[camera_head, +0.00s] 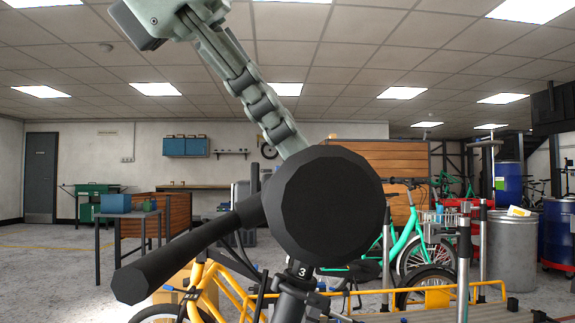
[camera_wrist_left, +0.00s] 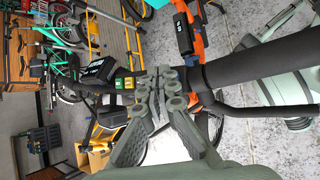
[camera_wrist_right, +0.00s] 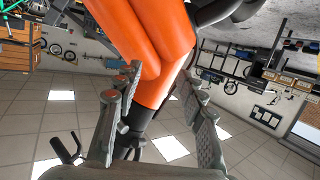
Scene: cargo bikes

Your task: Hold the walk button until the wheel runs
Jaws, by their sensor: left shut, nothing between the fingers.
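My left gripper (camera_head: 298,148) reaches down from the top in the head view, its tips at the upper edge of a black rounded handlebar part (camera_head: 323,200). In the left wrist view the fingers (camera_wrist_left: 166,74) are shut and empty, beside a small control unit with yellow and green buttons (camera_wrist_left: 126,83). Touch cannot be told, nor which button is the walk button. A black display (camera_wrist_left: 98,71) sits beside the unit. My right gripper (camera_wrist_right: 160,90) is open, its fingers apart with thick orange tubes (camera_wrist_right: 158,45) seen between and beyond them. I cannot make out the driven wheel.
A black handle bar (camera_head: 185,253) slants to the lower left. A yellow bike frame (camera_head: 232,290) is below it. A green bike (camera_head: 405,245), a grey bin (camera_head: 511,252) and blue drums (camera_head: 556,232) stand at the right. The floor at the left is fairly open.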

